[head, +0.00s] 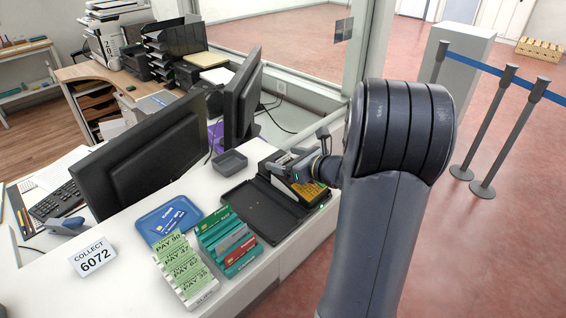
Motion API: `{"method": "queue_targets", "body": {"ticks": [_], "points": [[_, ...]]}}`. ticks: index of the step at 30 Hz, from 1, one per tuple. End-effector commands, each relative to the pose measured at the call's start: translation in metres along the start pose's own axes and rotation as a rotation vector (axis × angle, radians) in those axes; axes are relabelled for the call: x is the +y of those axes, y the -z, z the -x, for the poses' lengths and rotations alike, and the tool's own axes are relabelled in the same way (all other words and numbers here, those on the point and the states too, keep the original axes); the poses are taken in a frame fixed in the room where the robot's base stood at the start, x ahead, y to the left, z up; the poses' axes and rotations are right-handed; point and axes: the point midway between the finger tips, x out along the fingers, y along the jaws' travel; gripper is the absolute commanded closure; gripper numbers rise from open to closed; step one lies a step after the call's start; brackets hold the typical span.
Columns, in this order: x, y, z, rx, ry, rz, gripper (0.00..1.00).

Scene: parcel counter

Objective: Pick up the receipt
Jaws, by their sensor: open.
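I cannot make out a slip surely marked as a receipt. Green slips with "PAY" and numbers (180,262) stand in a white rack at the counter's front, well away from the gripper.
A blue tray (144,222) with a blue card, a green rack of cards (243,262), a "COLLECT 6072" sign (93,257) and a small grey bin (229,162) share the counter. Two monitors (140,150) stand behind. A glass partition post (357,45) rises beyond my arm.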

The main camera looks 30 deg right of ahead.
Motion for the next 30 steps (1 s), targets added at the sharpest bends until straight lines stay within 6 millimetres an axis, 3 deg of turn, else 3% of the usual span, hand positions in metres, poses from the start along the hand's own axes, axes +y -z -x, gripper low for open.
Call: {"method": "queue_targets", "body": {"ticks": [3, 21, 30], "points": [[-0.0001, 0.0002, 0.0002, 0.000, 0.000, 0.000, 0.23], [-0.0001, 0.0002, 0.0005, 0.000, 0.000, -0.001, 0.72], [-0.0001, 0.0002, 0.0005, 0.000, 0.000, -0.001, 0.74]]}}
